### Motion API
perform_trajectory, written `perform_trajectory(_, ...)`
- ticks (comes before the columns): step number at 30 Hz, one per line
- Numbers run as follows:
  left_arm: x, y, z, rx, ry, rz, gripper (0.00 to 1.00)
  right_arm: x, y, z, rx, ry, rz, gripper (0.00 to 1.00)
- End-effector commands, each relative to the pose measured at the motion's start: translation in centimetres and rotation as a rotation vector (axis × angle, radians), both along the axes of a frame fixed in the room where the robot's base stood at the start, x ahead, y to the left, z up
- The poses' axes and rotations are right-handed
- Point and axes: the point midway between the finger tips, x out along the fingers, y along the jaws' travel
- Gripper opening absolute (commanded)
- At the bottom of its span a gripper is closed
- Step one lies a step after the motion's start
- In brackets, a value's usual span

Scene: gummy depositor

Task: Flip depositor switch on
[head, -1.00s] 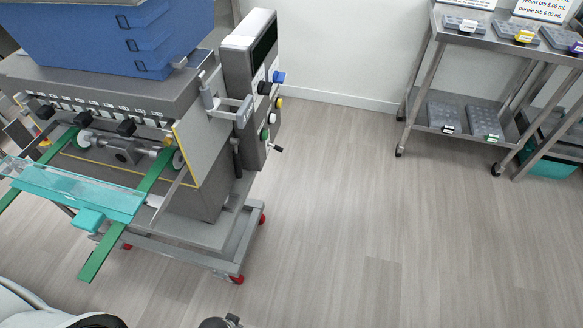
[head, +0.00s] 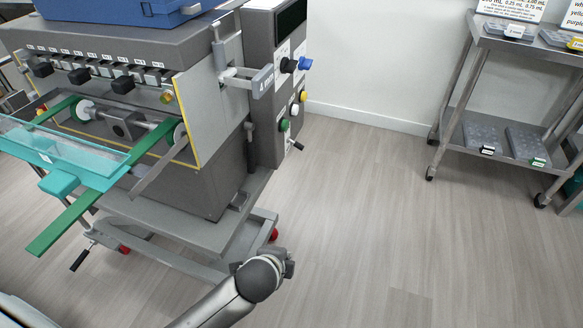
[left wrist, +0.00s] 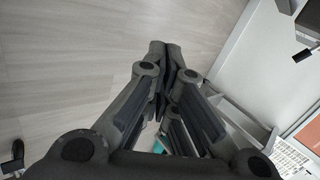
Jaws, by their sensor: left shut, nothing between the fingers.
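The depositor (head: 125,52) is a grey machine on a wheeled frame at the left of the head view. Its upright control box (head: 258,60) carries a black knob (head: 288,65), a blue knob (head: 305,63), a yellow button (head: 303,96), a green button (head: 284,125) and a small black lever (head: 297,145). I cannot tell which control is the on switch, or its setting. My left gripper (head: 289,264) is below the control box, apart from it. In the left wrist view its fingers (left wrist: 168,52) are shut together and empty. My right gripper is out of view.
A green conveyor strip (head: 58,227) and a clear teal-edged tray (head: 65,150) stick out at the machine's front. The machine's lower frame (head: 165,238) is close to my left arm. A metal cart (head: 460,120) stands at the right. The floor (head: 370,200) between is clear.

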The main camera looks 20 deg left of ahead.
Motion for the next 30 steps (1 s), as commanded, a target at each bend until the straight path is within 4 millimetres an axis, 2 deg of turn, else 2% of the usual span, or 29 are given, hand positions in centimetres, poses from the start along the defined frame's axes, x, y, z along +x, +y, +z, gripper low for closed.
perform_trajectory(1,2.0,-0.1,0.3,0.105,-0.042,-0.105,0.0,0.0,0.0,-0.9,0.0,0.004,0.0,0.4)
perform_trajectory(8,9.6,0.3,2.1,0.643,-0.179,-0.557,0.0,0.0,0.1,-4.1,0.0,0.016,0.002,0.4)
perform_trajectory(12,14.1,1.6,3.4,1.012,-0.222,-0.79,0.0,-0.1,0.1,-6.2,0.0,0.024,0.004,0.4)
perform_trajectory(16,17.7,3.3,4.8,1.331,-0.224,-0.963,0.0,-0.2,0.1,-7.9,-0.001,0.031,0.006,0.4)
perform_trajectory(22,21.0,5.6,6.2,1.658,-0.189,-1.118,0.0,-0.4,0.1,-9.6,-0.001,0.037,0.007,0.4)
perform_trajectory(25,21.7,6.2,6.6,1.731,-0.177,-1.15,0.0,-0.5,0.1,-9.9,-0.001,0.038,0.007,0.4)
perform_trajectory(30,21.9,6.4,6.7,1.759,-0.171,-1.165,0.0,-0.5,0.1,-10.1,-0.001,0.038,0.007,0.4)
